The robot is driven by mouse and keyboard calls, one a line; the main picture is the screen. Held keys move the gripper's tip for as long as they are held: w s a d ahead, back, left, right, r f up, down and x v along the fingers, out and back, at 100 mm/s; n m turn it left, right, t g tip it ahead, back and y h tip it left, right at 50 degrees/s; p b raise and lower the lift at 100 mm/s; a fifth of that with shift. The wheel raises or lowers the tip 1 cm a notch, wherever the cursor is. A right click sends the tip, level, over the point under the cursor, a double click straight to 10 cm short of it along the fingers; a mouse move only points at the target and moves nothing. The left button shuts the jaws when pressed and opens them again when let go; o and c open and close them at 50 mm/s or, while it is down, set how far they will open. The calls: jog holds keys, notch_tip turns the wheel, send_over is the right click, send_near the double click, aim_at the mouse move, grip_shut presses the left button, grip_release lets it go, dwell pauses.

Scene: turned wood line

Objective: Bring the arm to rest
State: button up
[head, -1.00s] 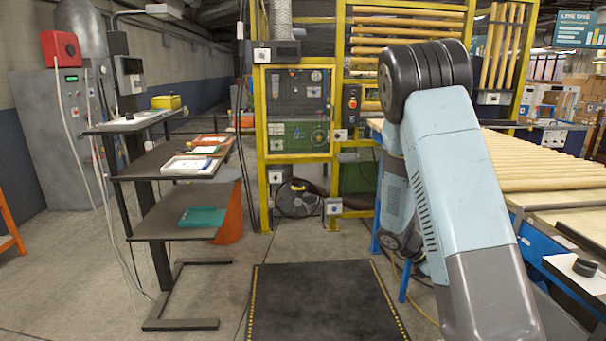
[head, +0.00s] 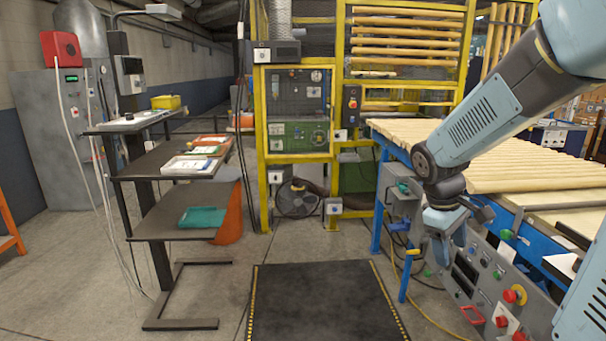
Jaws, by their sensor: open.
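My arm (head: 490,120) comes in from the upper right of the head view and bends down to the left. My gripper (head: 449,250) hangs at its end, pointing down, in front of the grey control panel by the blue-framed table. Its fingers look small and dark-edged here; it is open, and I see nothing held between them. I cannot tell how far it is from the panel behind it.
The control panel (head: 465,283) has a red emergency button (head: 510,296). Turned wood poles cover the table (head: 530,224). A shelf stand (head: 165,228) with trays is at left. A yellow-framed machine (head: 262,190) stands behind. The black floor mat (head: 325,300) is clear.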

jog(key=s+a+r+m+t+y, duration=0.3)
jog(key=s+a+r+m+t, duration=0.2)
jog(key=s+a+r, duration=0.3)
jog(key=shift+s+r+m+y, duration=0.3)
jog(key=shift+s+r+m, duration=0.5)
jog(key=shift+s+r, duration=1)
jog(key=shift+s+f, duration=0.35)
jog(key=shift+f, duration=0.05)
